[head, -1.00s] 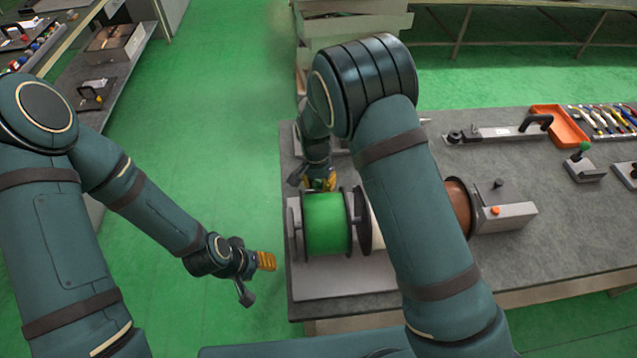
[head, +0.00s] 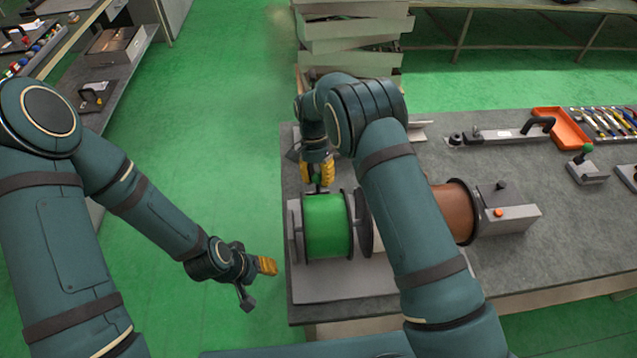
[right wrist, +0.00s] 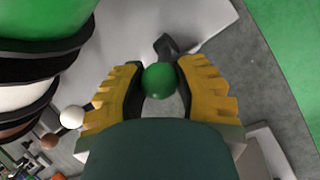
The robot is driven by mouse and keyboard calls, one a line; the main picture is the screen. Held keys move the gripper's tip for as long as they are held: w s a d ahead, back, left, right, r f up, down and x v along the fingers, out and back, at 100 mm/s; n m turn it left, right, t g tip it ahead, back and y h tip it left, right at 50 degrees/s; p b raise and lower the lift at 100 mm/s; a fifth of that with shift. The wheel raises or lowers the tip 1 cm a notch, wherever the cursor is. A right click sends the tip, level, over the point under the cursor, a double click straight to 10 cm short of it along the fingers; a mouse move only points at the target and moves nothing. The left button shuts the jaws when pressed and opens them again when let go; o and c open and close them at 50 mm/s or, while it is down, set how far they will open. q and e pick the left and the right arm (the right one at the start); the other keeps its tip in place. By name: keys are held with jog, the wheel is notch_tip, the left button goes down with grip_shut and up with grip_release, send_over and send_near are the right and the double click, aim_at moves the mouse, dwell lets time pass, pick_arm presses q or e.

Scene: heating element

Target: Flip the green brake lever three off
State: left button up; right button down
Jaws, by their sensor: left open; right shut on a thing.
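The green brake lever's round knob (right wrist: 158,82) sits between the two yellow fingers of my right gripper (right wrist: 160,84) in the right wrist view. The fingers are shut on it. In the head view my right gripper (head: 319,180) is just behind the green spool (head: 327,226), and its forearm hides part of the machine. In the right wrist view the green spool (right wrist: 45,18) is at the upper left. My left gripper (head: 258,280) is open and empty over the floor, left of the table.
White (right wrist: 72,116) and brown (right wrist: 49,141) knobs stand beside the green one. The grey table (head: 540,235) carries a brown spool (head: 455,208), a grey box with an orange button (head: 500,212) and an orange tray (head: 560,127). Green floor lies open to the left.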

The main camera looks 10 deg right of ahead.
jog(key=shift+w+f+g+b, duration=0.35)
jog(key=shift+w+g+b, duration=0.15)
jog(key=shift+g+b, duration=0.3)
jog(key=shift+w+g+b, duration=0.3)
jog(key=shift+g+b, duration=0.2)
jog(key=shift+b, duration=0.35)
